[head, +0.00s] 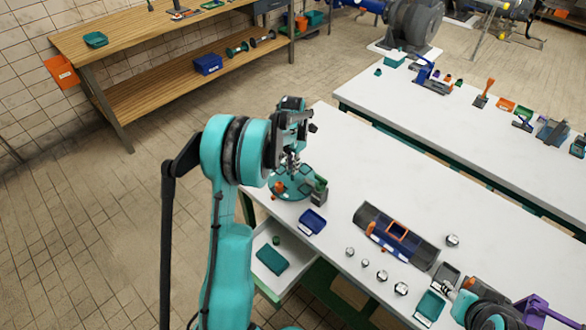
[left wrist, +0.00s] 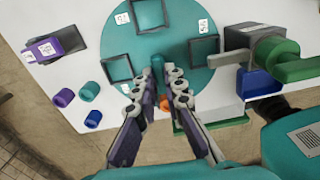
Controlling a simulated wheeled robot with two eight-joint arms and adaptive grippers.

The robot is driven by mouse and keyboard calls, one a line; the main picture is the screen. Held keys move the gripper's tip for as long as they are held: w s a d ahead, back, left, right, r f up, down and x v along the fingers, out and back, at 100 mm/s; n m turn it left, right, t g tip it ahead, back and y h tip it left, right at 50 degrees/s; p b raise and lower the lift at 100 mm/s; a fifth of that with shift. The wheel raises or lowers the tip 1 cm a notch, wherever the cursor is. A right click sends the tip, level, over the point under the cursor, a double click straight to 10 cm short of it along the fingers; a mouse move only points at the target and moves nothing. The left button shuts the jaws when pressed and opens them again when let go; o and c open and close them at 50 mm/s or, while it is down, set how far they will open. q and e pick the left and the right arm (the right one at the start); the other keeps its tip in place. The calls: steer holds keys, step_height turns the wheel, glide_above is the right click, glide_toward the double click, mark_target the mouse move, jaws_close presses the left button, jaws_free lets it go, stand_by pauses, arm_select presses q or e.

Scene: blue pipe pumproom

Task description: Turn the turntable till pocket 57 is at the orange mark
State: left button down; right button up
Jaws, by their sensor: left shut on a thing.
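The turntable is a round teal disc (left wrist: 170,45) under my left wrist; in the head view its edge shows near the table's left end (head: 287,192). Black square frames stand on it, one at the top (left wrist: 150,15), one at the right (left wrist: 203,50) and one at the left (left wrist: 118,69). White number tags lie beside them, too small to read surely. My left gripper (left wrist: 158,82) is shut on a teal upright peg (left wrist: 157,64) near the disc's front edge; it also shows in the head view (head: 291,165).
Purple, teal and blue rings (left wrist: 90,92) lie left of the disc. A green-handled grey device (left wrist: 270,50) and a blue block (left wrist: 258,84) stand close at the right. In the head view, a blue tray (head: 312,222) and a dark cylinder unit (head: 397,235) share the white table.

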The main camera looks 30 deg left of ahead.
arm_select(q)
steer(key=shift+n, duration=0.3)
stand_by(0.4)
steer(key=c, duration=1.6)
jaws_free()
step_height(320, 180, up, 12)
